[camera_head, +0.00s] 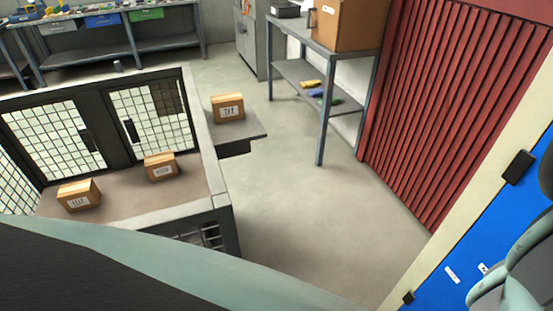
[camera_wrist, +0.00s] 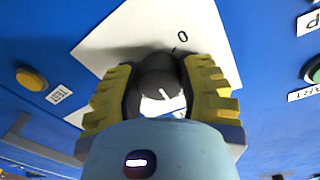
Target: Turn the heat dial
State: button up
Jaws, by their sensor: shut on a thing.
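The heat dial (camera_wrist: 160,84) is a dark round knob with a white pointer line. It sits on a white plate (camera_wrist: 112,42) on a blue panel (camera_wrist: 60,20) in the wrist view. A "0" mark is printed above and right of the dial. My gripper (camera_wrist: 160,92) has its yellow ribbed fingers on both sides of the dial and is shut on it. The pointer line slants toward the lower right in this view. The dial does not show in the head view, where part of the blue panel (camera_head: 450,240) is at the right edge.
A yellow button (camera_wrist: 31,79) labelled "TEST" is left of the dial, and a green button (camera_wrist: 313,70) is at the right. In the head view, a caged bench (camera_head: 215,200) holds small boxes (camera_head: 161,167). A red ribbed shutter (camera_head: 450,100) stands right; the floor between is clear.

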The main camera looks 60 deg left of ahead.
jog(key=shift+n, duration=0.6)
jog(key=shift+c, duration=0.3)
jog(key=o, duration=1.2)
jog(key=v, duration=1.2)
